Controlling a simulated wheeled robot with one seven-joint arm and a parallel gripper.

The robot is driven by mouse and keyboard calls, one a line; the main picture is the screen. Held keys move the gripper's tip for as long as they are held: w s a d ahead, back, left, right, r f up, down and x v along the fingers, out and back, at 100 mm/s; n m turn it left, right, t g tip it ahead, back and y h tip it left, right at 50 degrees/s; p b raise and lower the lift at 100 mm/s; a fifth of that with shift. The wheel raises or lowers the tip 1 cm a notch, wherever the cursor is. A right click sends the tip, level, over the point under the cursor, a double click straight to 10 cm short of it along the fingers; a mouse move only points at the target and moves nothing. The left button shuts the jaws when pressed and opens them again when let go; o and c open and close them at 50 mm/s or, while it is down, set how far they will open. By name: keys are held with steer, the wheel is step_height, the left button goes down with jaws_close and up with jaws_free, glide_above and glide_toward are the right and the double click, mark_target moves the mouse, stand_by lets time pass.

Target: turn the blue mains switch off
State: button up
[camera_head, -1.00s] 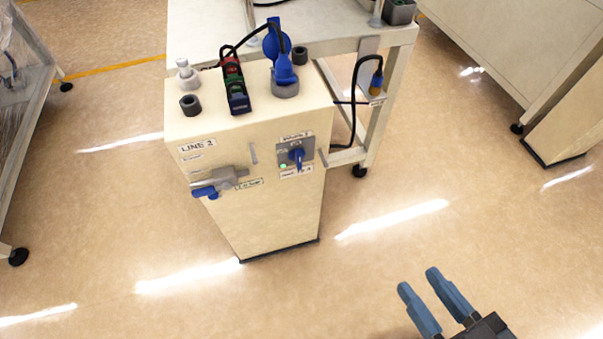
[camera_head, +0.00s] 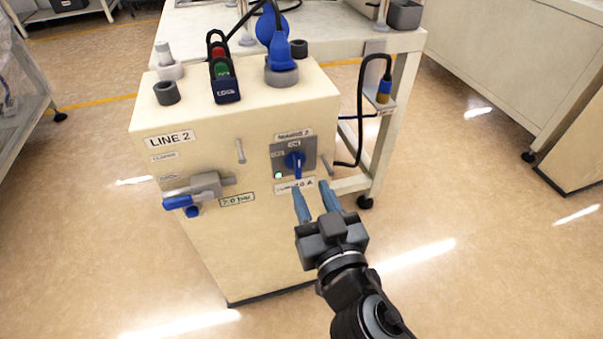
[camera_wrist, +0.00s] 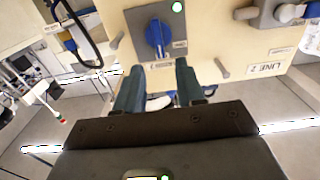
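The blue mains switch (camera_head: 295,161) is a rotary knob on a grey plate (camera_head: 280,165) on the front of the cream LINE 2 cabinet (camera_head: 235,240). Its handle points roughly downward in the head view, and a small lamp on the plate glows pale green. In the wrist view the blue knob (camera_wrist: 158,36) sits just beyond the fingertips. My gripper (camera_head: 317,188) is in front of the cabinet, just below and right of the switch. Its two blue-grey fingers are apart with nothing between them. The fingertips also show in the wrist view (camera_wrist: 158,72).
Left of the switch, a grey valve with a blue lever (camera_head: 180,202) sticks out from the cabinet. Small pegs (camera_head: 240,151) project from its front. A button box (camera_head: 222,75) and a blue plug (camera_head: 281,52) are on top. A bench (camera_head: 400,100) stands behind.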

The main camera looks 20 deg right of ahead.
mark_target(299, 164)
steer(key=w+p, duration=0.1)
steer(key=w, duration=0.5)
steer(key=shift+w, duration=0.35)
steer(key=shift+c, duration=0.2)
jaws_close()
